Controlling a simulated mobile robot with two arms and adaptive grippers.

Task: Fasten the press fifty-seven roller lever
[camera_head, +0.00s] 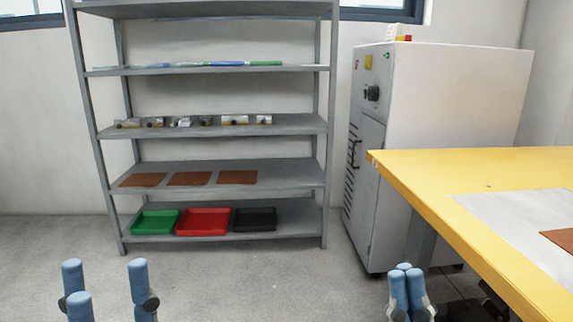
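Several small metal and yellow parts with dark round bits (155,122) stand in a row on the middle shelf of a grey rack. They are too small to tell which one, if any, is the press fifty-seven roller lever. My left gripper (105,287) is at the bottom left, its blue fingers spread wide and nothing between them. My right gripper (406,287) is at the bottom right of centre, its blue fingers close together with nothing seen in them. Both grippers are well in front of and apart from the rack.
The grey rack (310,178) also holds blue, white and green strips (225,64), brown mats (190,179), and green (156,222), red (203,222) and black (255,219) trays. A white cabinet (450,95) stands right. A yellow table (440,170) juts in at right. The floor (270,285) between is clear.

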